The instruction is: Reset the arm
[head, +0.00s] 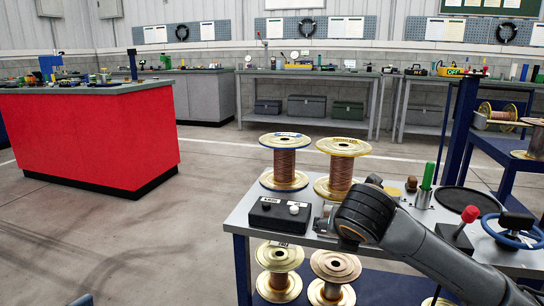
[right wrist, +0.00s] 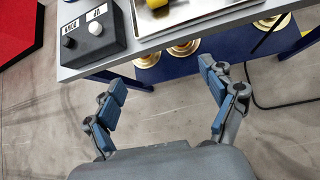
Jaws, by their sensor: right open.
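My right arm (head: 430,245) reaches in from the lower right of the head view, its wrist over the front of the cart (head: 240,217). My right gripper (right wrist: 162,80) shows in the right wrist view with its two blue-padded fingers spread wide and nothing between them. The fingers are near the cart's front edge, with floor and the lower shelf behind them. In the head view its fingers are mostly hidden by my wrist. My left gripper cannot be made out; a blue-grey sliver at the bottom left edge is too cut off to identify.
A black button box (head: 280,216) sits at the cart's front-left corner, near the right gripper. Two copper-wire spools (head: 285,165) stand behind it; more spools (head: 278,272) sit below. A blue handwheel (head: 512,232) is at right. Open floor lies left, before a red workbench (head: 95,135).

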